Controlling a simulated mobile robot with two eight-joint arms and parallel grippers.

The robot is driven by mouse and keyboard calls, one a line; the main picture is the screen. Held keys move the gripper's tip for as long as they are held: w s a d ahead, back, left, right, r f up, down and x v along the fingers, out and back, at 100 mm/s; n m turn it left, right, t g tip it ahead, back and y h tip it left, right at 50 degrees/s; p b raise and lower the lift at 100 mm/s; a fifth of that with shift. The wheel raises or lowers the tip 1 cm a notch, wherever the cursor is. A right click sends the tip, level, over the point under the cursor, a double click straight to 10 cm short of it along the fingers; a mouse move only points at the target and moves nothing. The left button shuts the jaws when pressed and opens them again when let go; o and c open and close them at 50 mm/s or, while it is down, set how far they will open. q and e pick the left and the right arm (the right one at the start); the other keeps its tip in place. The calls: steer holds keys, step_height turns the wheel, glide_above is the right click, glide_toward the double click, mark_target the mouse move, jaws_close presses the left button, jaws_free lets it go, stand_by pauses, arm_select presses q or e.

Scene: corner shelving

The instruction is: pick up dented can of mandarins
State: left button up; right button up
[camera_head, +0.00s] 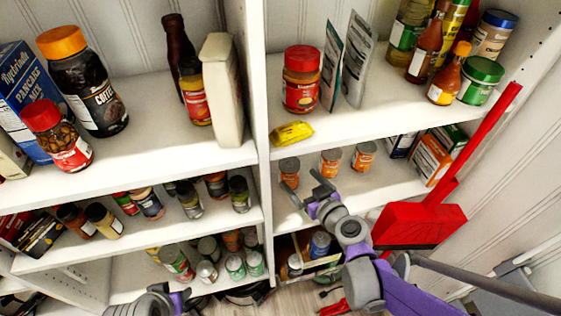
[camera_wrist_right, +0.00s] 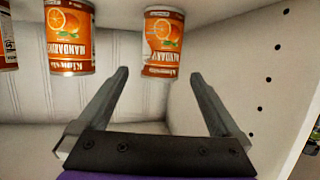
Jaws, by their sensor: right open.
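The can of mandarins with a bent, uneven outline (camera_wrist_right: 163,42) is orange and white and appears upside down in the right wrist view. In the head view it seems to be the leftmost of three orange-labelled cans (camera_head: 289,170) on the middle right shelf. A straighter mandarin can (camera_wrist_right: 70,38) is beside it. My right gripper (camera_head: 303,183) is open in front of the leftmost can. In the wrist view its spread fingers (camera_wrist_right: 160,76) point at the bent can, with nothing between them. Part of my left arm shows at the bottom left; its fingers do not show.
A white divider (camera_head: 255,100) stands close left of the cans. The upper shelf holds a yellow packet (camera_head: 291,132) and a red-lidded jar (camera_head: 301,80). Small boxes (camera_head: 431,158) stand right of the cans. A red dustpan (camera_head: 418,226) is near my right arm.

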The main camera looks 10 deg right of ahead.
mark_target(285, 163)
steer(key=b+x, duration=0.1)
steer(key=x, duration=0.9)
steer(key=shift+w+a, duration=0.1)
steer(key=shift+w, duration=0.1)
jaws_close()
stand_by(0.3)
